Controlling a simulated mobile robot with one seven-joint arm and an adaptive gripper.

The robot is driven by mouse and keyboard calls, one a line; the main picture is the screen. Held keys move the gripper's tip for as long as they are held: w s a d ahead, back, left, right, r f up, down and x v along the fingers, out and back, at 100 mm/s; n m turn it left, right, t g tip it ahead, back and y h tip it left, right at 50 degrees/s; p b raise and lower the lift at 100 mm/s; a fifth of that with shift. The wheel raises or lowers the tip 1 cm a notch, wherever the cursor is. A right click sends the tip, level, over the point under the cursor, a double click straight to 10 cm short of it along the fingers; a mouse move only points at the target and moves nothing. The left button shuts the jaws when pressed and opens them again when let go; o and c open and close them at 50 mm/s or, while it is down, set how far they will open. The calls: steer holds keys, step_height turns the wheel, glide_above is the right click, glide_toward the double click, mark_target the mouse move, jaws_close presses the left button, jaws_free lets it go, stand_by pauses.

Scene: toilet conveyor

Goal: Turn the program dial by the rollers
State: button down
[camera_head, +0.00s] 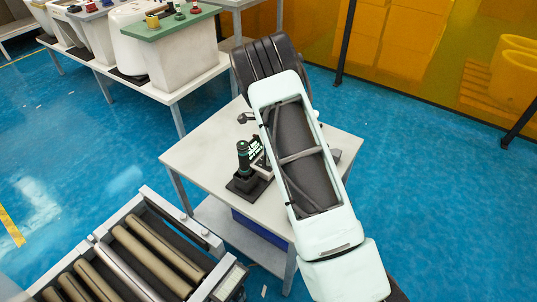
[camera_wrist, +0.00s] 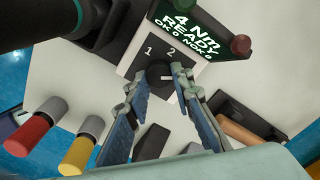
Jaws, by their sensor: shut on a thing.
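The program dial (camera_wrist: 157,72) is a dark round knob on a panel marked 1 and 2, in the upper middle of the wrist view. My gripper (camera_wrist: 161,82) has its two fingers on either side of the dial and is shut on it. A light mark shows at the dial's right side, but its exact setting is hard to read. A display (camera_wrist: 192,35) above reads "4 NM READY". In the head view my own arm hides the gripper and the dial. The rollers (camera_head: 135,250) lie at the lower left there.
A black tool (camera_head: 244,160) stands on the grey table (camera_head: 205,150), left of my arm. In the wrist view, red and yellow capped cylinders (camera_wrist: 35,128) lie at the left, and a dark tray (camera_wrist: 238,122) is at the right. A white bench (camera_head: 190,80) stands behind.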

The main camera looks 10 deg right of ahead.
steer(key=shift+m, duration=0.4)
steer(key=c, duration=1.7)
jaws_free()
steer(key=shift+r, duration=0.1)
step_height(320, 180, up, 12)
steer(key=shift+f, duration=0.1)
